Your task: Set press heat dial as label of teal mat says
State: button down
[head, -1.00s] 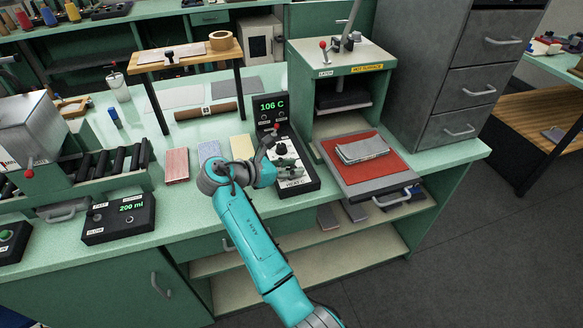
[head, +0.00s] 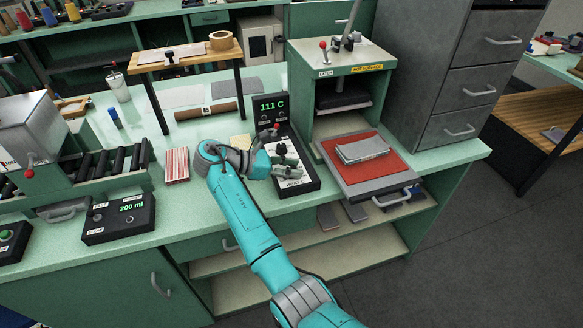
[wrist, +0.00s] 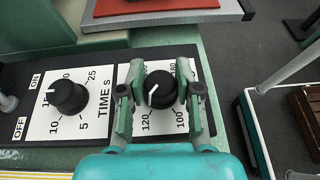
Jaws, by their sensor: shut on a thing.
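My gripper (wrist: 160,90) is shut around the black heat dial (wrist: 160,92) in the wrist view, one finger on each side. The dial's white pointer line slants to the lower left, towards the 120 mark; 100 shows to its right. In the head view my gripper (head: 286,163) is over the front of the control box (head: 308,182) and hides most of the dial. The box's green display (head: 270,106) reads 111 C. I cannot pick out a teal mat or read any mat label.
The time dial (wrist: 67,96) sits left of the heat dial. The press (head: 350,125) stands right of the box, with a grey stack (head: 362,148) on its red pad (head: 384,168). A pink mat (head: 176,164) lies on the bench at left.

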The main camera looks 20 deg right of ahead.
jog(key=shift+f, duration=0.1)
jog(key=c, duration=0.8)
grip_release()
jog(key=shift+t, duration=0.3)
